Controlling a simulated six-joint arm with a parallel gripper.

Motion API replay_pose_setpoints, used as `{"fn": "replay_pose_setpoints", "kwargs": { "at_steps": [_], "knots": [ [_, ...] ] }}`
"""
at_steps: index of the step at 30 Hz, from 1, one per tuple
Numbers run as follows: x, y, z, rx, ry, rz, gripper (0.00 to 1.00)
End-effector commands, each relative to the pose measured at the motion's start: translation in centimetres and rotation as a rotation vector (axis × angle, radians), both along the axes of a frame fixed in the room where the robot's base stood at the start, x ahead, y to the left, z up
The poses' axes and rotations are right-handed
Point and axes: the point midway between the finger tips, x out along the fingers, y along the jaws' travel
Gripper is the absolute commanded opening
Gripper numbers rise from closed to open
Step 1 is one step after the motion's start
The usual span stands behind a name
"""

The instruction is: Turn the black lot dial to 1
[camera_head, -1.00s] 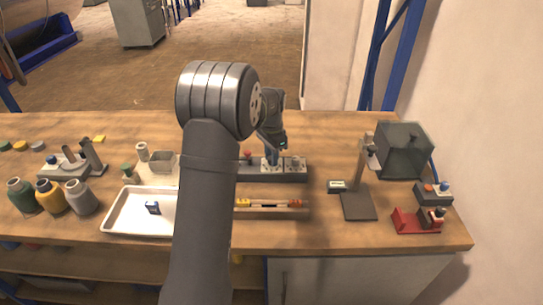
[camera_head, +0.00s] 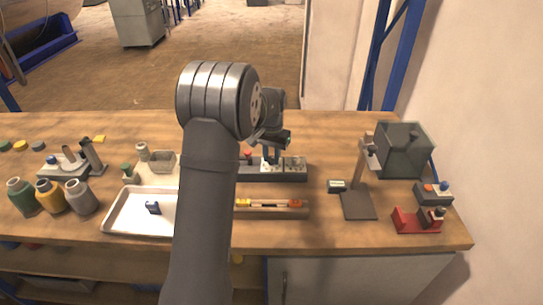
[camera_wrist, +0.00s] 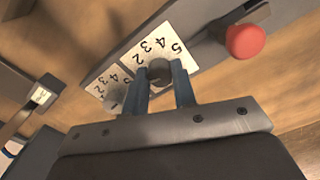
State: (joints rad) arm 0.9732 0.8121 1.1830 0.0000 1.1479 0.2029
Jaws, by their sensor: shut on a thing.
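A dark round dial knob (camera_wrist: 159,71) sits on a white plate (camera_wrist: 180,38) with the numbers 2, 3, 4 and 5 visible in the wrist view. My gripper (camera_wrist: 160,76) is shut on this knob, with one blue finger on each side. The number 1 on this plate and the knob's pointer are hidden, so the dial's setting cannot be read. A second numbered plate (camera_wrist: 104,82) lies beside it, partly behind the left finger. In the head view my gripper (camera_head: 271,158) is over the dark dial panel (camera_head: 262,175), and the knob is hidden.
A red button (camera_wrist: 246,42) stands on the same panel, near the gripped dial. A slotted holder with an orange-ended rod (camera_head: 270,204) lies in front of the panel. A white tray (camera_head: 125,222) is to the left, and a grey stand (camera_head: 358,204) to the right.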

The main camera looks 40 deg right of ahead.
Motion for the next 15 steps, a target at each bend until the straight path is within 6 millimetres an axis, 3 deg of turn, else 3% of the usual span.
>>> {"fn": "replay_pose_setpoints", "kwargs": {
  "at_steps": [15],
  "knots": [
    [0.05,-0.15,0.21,-0.005,-0.003,0.143,0.02]
  ]
}}
